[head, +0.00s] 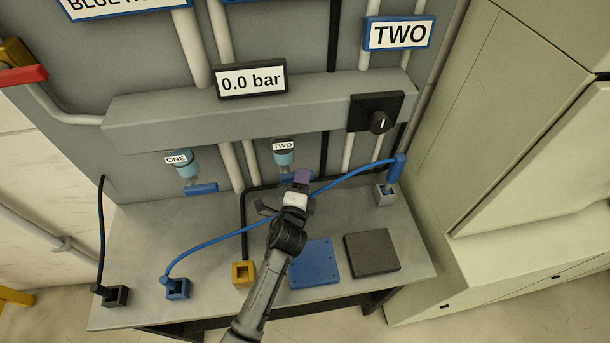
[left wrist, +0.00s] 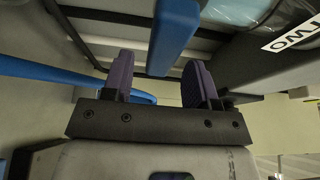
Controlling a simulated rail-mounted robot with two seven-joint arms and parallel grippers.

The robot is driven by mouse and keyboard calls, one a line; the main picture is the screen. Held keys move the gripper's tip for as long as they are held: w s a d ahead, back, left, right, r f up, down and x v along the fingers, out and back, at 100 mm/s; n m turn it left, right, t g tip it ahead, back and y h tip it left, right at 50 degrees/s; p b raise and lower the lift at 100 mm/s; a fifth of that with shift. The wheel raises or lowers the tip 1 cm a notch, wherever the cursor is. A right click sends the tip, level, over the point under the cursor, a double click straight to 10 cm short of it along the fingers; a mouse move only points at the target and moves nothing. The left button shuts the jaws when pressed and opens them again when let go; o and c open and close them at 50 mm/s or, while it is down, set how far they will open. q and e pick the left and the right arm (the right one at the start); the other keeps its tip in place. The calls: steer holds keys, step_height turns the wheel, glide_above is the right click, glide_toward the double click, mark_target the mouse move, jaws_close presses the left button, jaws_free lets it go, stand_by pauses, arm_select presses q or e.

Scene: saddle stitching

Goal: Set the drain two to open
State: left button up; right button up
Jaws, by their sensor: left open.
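The filter bowl labelled TWO (head: 283,157) hangs under the grey rail, with its drain below it. In the left wrist view the blue drain lever (left wrist: 173,38) reaches down into the gap between my two purple fingers; I cannot tell whether either finger touches it. The TWO label (left wrist: 298,33) shows at upper right there. My left gripper (head: 302,178) is open, just under and right of bowl TWO, and hides most of its drain lever in the head view. My right gripper is not in view.
Bowl ONE (head: 180,162) with its blue lever (head: 201,189) hangs to the left. A blue hose (head: 213,237) passes behind my left gripper to a blue plug (head: 397,168) at right. A gauge sign (head: 251,80) reads 0.0 bar. A black knob (head: 380,122) sits on the rail.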

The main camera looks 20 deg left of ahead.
arm_select(q)
steer(key=shift+w+a, duration=0.15)
steer(key=shift+w, duration=1.1)
steer(key=shift+c, duration=0.2)
jaws_close()
